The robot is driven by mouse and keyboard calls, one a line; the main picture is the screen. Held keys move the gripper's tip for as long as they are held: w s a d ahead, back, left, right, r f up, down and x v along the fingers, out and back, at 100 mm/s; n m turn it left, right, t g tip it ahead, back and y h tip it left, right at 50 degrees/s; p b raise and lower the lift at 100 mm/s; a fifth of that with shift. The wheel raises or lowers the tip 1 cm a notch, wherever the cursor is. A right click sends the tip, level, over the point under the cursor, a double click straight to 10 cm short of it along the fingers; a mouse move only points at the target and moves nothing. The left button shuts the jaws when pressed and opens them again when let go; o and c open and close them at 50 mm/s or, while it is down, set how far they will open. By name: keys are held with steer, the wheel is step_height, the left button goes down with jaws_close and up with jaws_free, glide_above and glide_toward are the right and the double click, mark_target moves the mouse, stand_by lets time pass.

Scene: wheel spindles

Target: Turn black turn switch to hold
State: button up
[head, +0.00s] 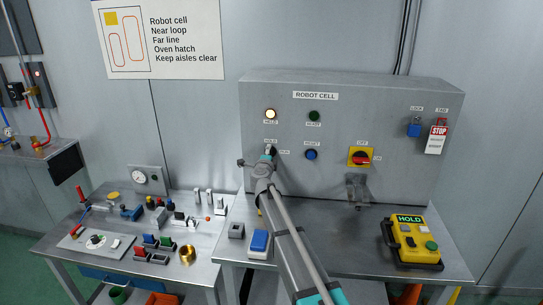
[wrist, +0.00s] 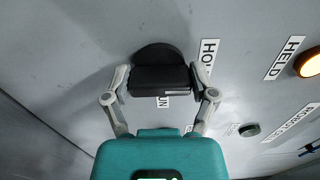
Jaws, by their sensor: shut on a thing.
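The black turn switch (head: 271,149) is on the grey ROBOT CELL panel, low at the left. In the wrist view its black handle (wrist: 160,78) lies between the two fingers. My gripper (head: 268,154) is shut on the handle, with one finger at each end in the wrist view (wrist: 160,95). The HOLD label (wrist: 207,60) is just right of the switch there; the RUN label (wrist: 163,102) is partly hidden below it. A white line on the handle lies toward its right, HOLD-side end. The HELD lamp (head: 270,114) glows.
A dark green button (head: 314,116), a blue button (head: 311,154) and a red-and-yellow rotary switch (head: 361,157) are on the same panel. A yellow pendant (head: 410,243) on the bench reads HOLD. The left bench (head: 205,265) carries several small parts.

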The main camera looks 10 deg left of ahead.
stand_by(0.4)
steer(key=o, duration=1)
steer(key=shift+o, duration=0.2)
steer(key=s, duration=1.2)
steer(key=shift+a, duration=0.25)
